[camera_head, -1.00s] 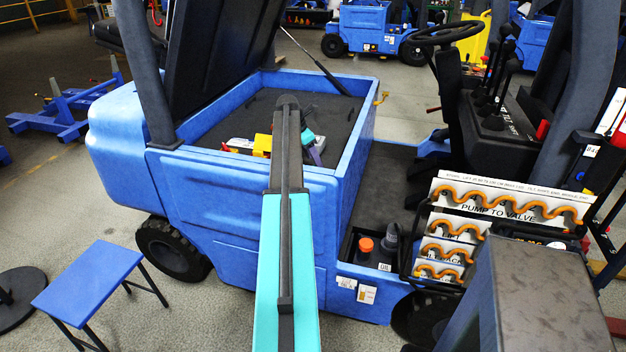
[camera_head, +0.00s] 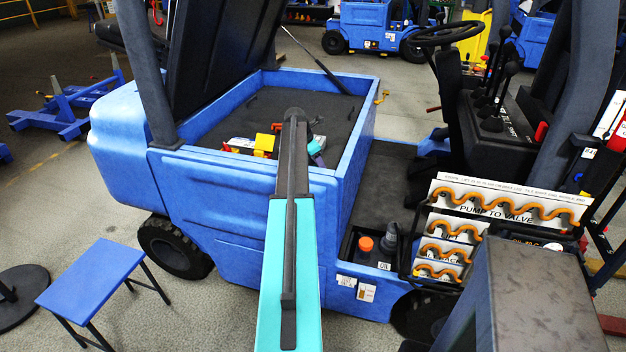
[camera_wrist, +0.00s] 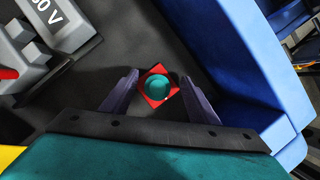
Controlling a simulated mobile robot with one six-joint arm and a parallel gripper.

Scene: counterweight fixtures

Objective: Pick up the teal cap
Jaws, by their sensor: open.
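The teal cap (camera_wrist: 158,86) is a round piece in a red square surround (camera_wrist: 148,97) on the dark compartment floor, in the wrist view. My gripper (camera_wrist: 160,84) is open, with one purple finger on each side of the cap. From this angle I cannot tell how high the fingertips are above it. In the head view my gripper (camera_head: 318,158) is mostly hidden behind my arm, over the open compartment of the blue vehicle (camera_head: 240,190). I cannot make out the cap there.
A grey block marked with a voltage (camera_wrist: 48,35) lies at upper left in the wrist view. The blue compartment wall (camera_wrist: 235,60) is close on the right. A yellow part (camera_head: 264,144) lies left of my arm in the head view. The compartment's far floor is clear.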

